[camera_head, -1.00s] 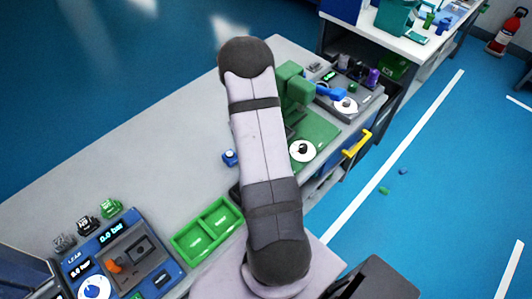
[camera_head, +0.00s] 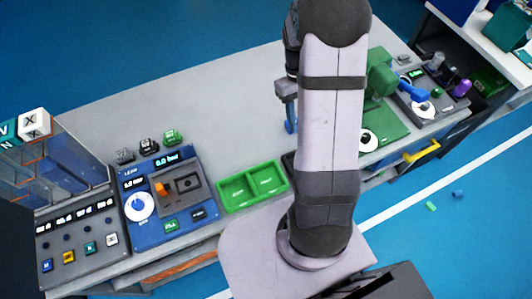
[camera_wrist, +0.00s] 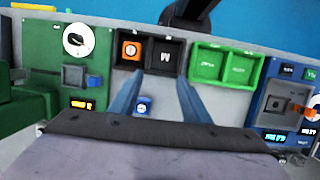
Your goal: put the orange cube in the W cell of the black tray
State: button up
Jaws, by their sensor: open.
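The orange cube (camera_wrist: 131,50) sits in the left cell of the black tray (camera_wrist: 149,68) in the wrist view. The tray's right cell holds no cube, and its floor letter looks like an M in this picture, a W if upside down. My gripper (camera_wrist: 158,92) is open and empty, its two blue fingers apart and pointing toward the tray. In the head view, my gripper (camera_head: 290,122) is partly hidden behind my arm. Only a dark edge of the black tray (camera_head: 288,160) shows there, and the orange cube is hidden.
A blue cube (camera_wrist: 143,105) lies on the bench in front of the black tray, seen between my fingers. A green two-cell tray (camera_head: 252,188) stands beside the black tray. A blue control panel (camera_head: 165,225) and a green station (camera_head: 385,115) flank them.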

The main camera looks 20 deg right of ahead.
jog(key=s+a+r+t, duration=0.1)
jog(key=s+a, duration=0.3)
jog(key=a, duration=0.4)
jog(key=s+a+r+t, duration=0.2)
jog(key=s+a, duration=0.3)
jog(key=a, duration=0.3)
jog(key=shift+s+a+r, duration=0.2)
jog(key=shift+a+r, duration=0.1)
jog(key=shift+r, duration=0.6)
jog(key=shift+f+b, duration=0.45)
